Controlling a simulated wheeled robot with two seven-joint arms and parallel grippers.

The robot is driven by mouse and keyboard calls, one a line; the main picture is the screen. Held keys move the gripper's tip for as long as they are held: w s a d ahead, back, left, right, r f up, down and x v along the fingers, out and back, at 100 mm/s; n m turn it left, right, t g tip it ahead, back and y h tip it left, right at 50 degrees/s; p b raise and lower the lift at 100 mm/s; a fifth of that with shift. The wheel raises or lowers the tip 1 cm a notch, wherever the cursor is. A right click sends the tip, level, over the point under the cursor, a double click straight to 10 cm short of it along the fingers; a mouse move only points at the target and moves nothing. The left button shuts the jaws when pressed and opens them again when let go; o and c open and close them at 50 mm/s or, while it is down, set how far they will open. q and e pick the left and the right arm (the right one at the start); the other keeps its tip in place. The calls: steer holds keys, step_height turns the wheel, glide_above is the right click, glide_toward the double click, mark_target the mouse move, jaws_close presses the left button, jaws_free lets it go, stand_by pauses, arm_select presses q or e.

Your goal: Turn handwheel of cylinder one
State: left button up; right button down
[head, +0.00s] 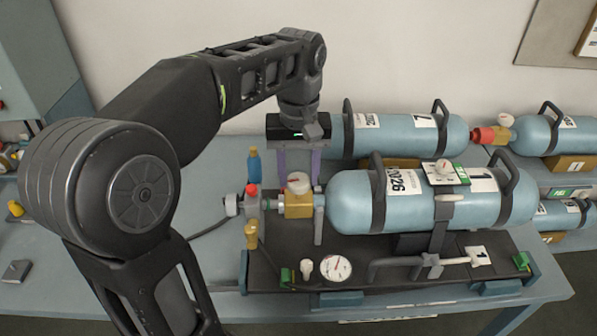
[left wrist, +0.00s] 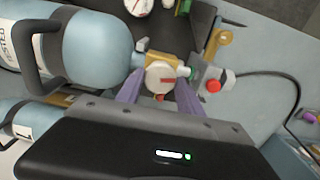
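Cylinder one (head: 345,205) is a light blue tank with a "1" label and black handles, lying on a dark tray (head: 345,250). It also shows at the upper left in the left wrist view (left wrist: 95,45). Its handwheel (head: 298,182) is a white knob with a red mark on a brass valve block (head: 298,207). My left gripper (head: 298,172) points down with purple fingers open, one to each side of the handwheel. In the left wrist view the handwheel (left wrist: 160,74) shows between the fingertips (left wrist: 160,88); contact cannot be told. My right gripper is not in view.
A grey connector with a red button (head: 252,190) and hose sits left of the valve. A pressure gauge (head: 336,268) and grey lever bar (head: 400,262) stand in front. A blue bottle (head: 254,165) stands behind.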

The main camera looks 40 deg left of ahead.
arm_select(q)
steer(key=c, duration=0.8)
steer(key=shift+d+m, duration=0.1)
steer(key=shift+m, duration=1.6)
steer(key=o, duration=1.4)
